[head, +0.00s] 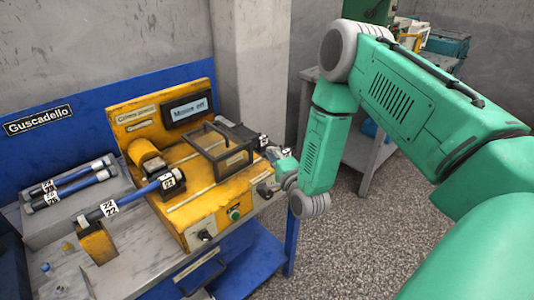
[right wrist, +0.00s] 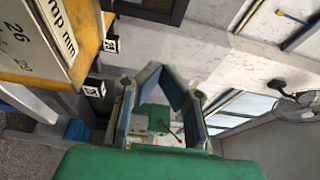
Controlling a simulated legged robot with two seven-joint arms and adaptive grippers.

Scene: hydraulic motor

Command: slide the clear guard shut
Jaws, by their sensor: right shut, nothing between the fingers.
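The clear guard (head: 222,150) is a dark-framed see-through box with a handle. It sits on the right part of the yellow machine (head: 190,207), at the right of the pale rails on the machine's top. The black block (head: 172,182) with the blue shaft lies to its left, uncovered. My right gripper (head: 277,154) is just right of the guard, by the machine's right edge. Whether it touches the guard I cannot tell. In the right wrist view its fingers (right wrist: 168,84) are shut with nothing held. My left gripper is out of view.
A display (head: 187,108) stands on the machine's back panel. Knobs and a green button (head: 235,214) are on the front. A blue shaft (head: 130,203) rests on a yellow stand at left. More shafts (head: 68,183) lie on a grey tray. Open floor lies right of the bench.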

